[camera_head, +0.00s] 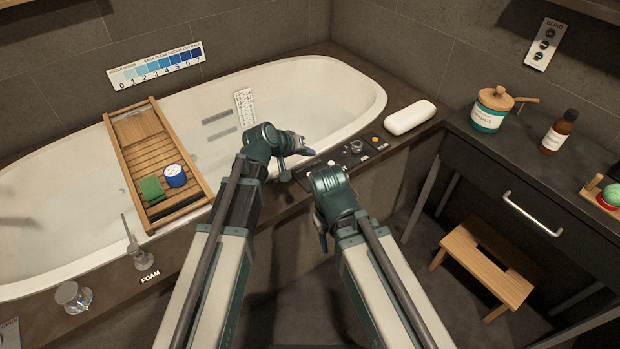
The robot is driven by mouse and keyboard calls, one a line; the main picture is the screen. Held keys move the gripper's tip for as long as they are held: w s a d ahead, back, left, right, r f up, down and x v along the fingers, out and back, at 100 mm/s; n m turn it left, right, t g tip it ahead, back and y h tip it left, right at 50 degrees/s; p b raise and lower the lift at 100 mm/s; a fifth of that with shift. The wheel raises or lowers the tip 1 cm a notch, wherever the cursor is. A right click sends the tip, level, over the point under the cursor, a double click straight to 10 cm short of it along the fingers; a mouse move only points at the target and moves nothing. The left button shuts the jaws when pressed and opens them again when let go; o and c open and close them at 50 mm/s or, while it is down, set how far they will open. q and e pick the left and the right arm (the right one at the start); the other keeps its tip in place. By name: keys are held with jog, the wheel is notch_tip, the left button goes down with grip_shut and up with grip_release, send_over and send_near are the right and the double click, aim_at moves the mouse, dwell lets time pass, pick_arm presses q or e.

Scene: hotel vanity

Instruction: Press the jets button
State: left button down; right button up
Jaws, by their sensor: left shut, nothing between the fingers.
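A dark control panel (345,156) is set in the tub's front rim, with a pale round button (333,162), a metallic knob (356,146) and a small orange button (375,138). Their labels are too small to read, so I cannot tell which is the jets button. My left gripper (303,149) is shut and empty at the panel's left end, apart from the orange button in the picture. My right gripper (323,241) points down in front of the tub, below the rim. Its fingers are mostly hidden by my arm.
A white bath pillow (409,117) lies on the rim right of the panel. A wooden caddy (126,153) spans the white tub (284,82). A dark vanity (478,150) and wooden stool (487,268) stand at right. A foam dispenser (138,256) is on the left rim.

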aim_at(308, 178)
pick_arm(q)
jog(key=shift+f+b, duration=2.75)
jog(key=shift+f, duration=0.45)
pick_arm(e)
notch_tip(308, 178, down, 6)
jog(key=shift+d+f, duration=0.15)
jog(key=shift+f, duration=0.05)
pick_arm(q)
jog(key=shift+f, duration=0.1)
pick_arm(e)
jog(key=shift+f, duration=0.1)
pick_arm(q)
jog(key=shift+f+b, duration=0.3)
jog(key=shift+b, duration=0.1)
pick_arm(e)
jog(key=shift+f, duration=0.3)
pick_arm(q)
jog(key=shift+f+b, duration=0.35)
pick_arm(e)
jog(key=shift+f, duration=0.4)
jog(key=shift+r, duration=0.1)
pick_arm(q)
jog(key=shift+r+p, duration=0.8)
pick_arm(e)
jog(key=shift+r, duration=0.75)
pick_arm(q)
notch_tip(308, 178, up, 5)
jog(key=p, duration=0.5)
pick_arm(e)
notch_tip(308, 178, up, 5)
